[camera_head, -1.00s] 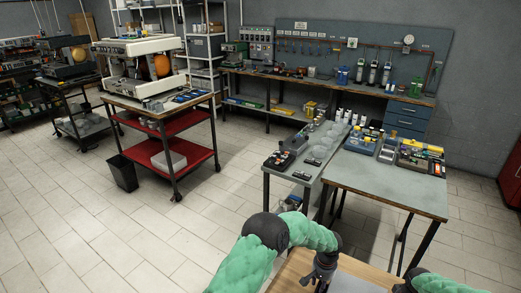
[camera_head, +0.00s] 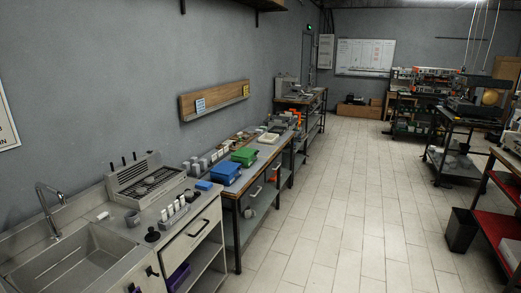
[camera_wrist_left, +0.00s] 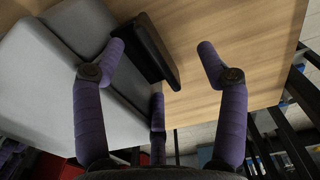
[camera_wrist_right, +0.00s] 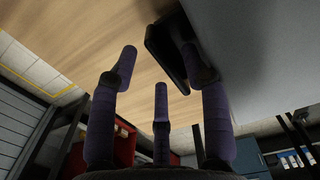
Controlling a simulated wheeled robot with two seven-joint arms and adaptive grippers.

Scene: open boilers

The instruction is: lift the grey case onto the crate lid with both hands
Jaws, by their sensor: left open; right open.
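The grey case (camera_wrist_left: 45,75) fills the left of the left wrist view, on a pale wooden surface (camera_wrist_left: 260,50). Its smooth grey side (camera_wrist_right: 265,60) fills the right of the right wrist view. My left gripper (camera_wrist_left: 161,50) is open, its purple fingers spread about a black handle-like part (camera_wrist_left: 150,48) at the case's edge. My right gripper (camera_wrist_right: 159,52) is open, with one finger overlapping a similar black part (camera_wrist_right: 163,45) beside the case. I cannot tell whether any finger touches. The head view shows neither gripper nor the case. I cannot make out a crate lid.
In the head view, a sink counter (camera_head: 75,262) and a bench with blue (camera_head: 226,172) and green bins (camera_head: 244,156) line the left wall. A red-shelved cart (camera_head: 508,200) and a black bin (camera_head: 461,229) stand at right. The tiled floor between is clear.

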